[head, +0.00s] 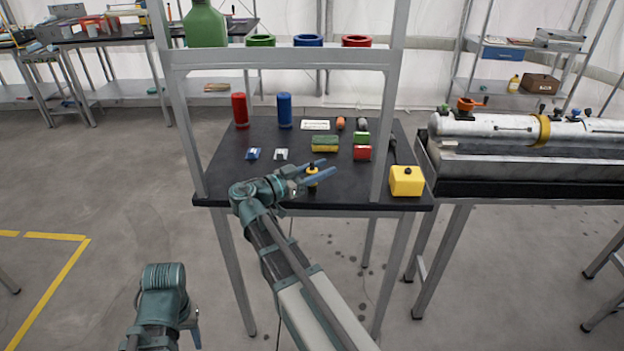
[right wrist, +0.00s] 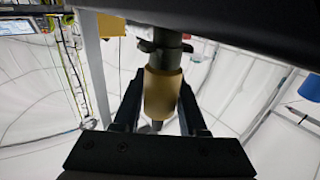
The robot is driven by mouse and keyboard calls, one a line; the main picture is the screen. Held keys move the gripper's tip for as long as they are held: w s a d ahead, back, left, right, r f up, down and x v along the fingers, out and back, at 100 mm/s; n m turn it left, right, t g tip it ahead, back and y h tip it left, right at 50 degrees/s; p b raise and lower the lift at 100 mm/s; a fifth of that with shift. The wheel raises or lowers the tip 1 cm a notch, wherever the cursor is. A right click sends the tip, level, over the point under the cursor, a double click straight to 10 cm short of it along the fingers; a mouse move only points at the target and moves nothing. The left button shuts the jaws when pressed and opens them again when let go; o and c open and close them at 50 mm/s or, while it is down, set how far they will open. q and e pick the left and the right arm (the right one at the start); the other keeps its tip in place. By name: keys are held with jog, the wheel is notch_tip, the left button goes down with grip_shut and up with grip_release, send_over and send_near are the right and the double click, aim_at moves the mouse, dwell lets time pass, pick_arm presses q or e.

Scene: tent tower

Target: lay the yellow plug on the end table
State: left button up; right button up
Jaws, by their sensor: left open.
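The yellow plug (head: 312,169) is a small yellow cylinder with a dark fitting, over the front part of the dark-topped table. My right gripper (head: 313,173) has its fingers on both sides of it. In the right wrist view the plug (right wrist: 162,95) sits between the two fingers, which appear to touch its sides. I cannot tell whether the plug touches the tabletop (head: 222,188). My left gripper (head: 163,335) is open and low at the bottom left, away from the table. Which table is the end table is not clear from the view.
A yellow block with a black knob (head: 407,181) stands at the table's front right corner. Red (head: 240,110) and blue (head: 284,110) cylinders and several small blocks stand behind. Frame posts (head: 384,140) rise at the sides. A bench with a long metal cylinder (head: 500,128) is at right.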

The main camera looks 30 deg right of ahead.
grip_shut()
pick_arm(q)
jog(key=shift+r, duration=0.15)
pick_arm(e)
jog(key=shift+r, duration=0.15)
